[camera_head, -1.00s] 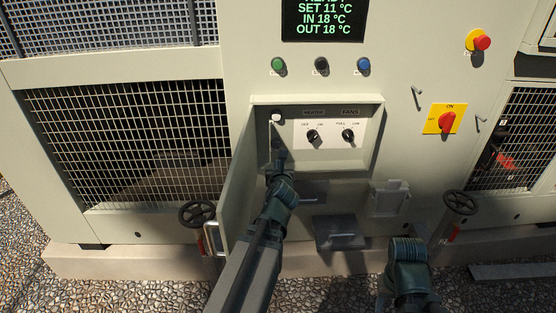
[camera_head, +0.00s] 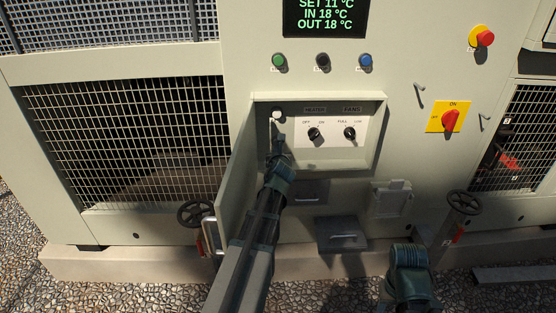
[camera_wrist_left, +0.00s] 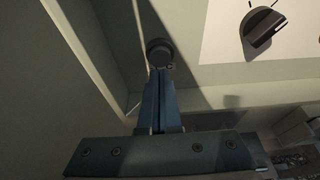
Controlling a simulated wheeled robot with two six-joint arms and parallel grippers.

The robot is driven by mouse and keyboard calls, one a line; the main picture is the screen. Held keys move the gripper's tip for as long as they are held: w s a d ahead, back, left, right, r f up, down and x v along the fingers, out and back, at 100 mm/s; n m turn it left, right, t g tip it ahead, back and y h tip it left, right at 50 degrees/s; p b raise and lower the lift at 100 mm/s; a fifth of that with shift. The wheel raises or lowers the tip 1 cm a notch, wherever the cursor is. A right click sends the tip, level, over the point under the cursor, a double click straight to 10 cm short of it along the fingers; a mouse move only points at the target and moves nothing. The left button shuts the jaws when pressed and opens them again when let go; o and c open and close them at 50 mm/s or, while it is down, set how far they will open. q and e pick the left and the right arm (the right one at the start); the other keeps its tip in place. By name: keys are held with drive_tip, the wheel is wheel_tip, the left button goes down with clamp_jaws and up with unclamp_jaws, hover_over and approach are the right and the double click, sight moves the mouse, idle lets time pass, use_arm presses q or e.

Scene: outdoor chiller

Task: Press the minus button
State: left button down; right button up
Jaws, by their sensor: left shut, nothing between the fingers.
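Three round buttons sit in a row under the display: green (camera_head: 278,60), black (camera_head: 322,60) and blue (camera_head: 365,62). Their labels are too small to read, so I cannot tell which is the minus button. My left gripper (camera_head: 279,137) is shut and empty, inside the left part of the open recessed box. Its tips are just below a small white-capped knob (camera_head: 277,116). In the left wrist view the shut fingers (camera_wrist_left: 160,75) point at a dark round part (camera_wrist_left: 160,52); I cannot tell whether they touch it.
The recessed box has heater (camera_head: 314,134) and fans (camera_head: 349,133) knobs. Its open door (camera_head: 240,175) stands close left of my left arm. The display (camera_head: 325,18) reads SET 11, IN 18, OUT 18. A red switch (camera_head: 450,120) is at right.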

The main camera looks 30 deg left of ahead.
use_arm(q)
drive_tip(key=shift+w+a, duration=0.3)
drive_tip(key=shift+w, duration=0.2)
drive_tip(key=shift+w+a, duration=0.3)
drive_tip(key=shift+w, duration=0.2)
drive_tip(key=shift+w+a+r, duration=0.1)
drive_tip(key=shift+w+a, duration=0.35)
drive_tip(key=shift+w, duration=0.35)
drive_tip(key=shift+r, duration=0.2)
drive_tip(key=shift+s+d, duration=0.25)
drive_tip(key=shift+s, duration=0.2)
drive_tip(key=p, duration=0.3)
approach(277, 144)
drive_tip(key=v, duration=0.7)
drive_tip(key=shift+w+f, duration=0.15)
drive_tip(key=shift+w, duration=0.05)
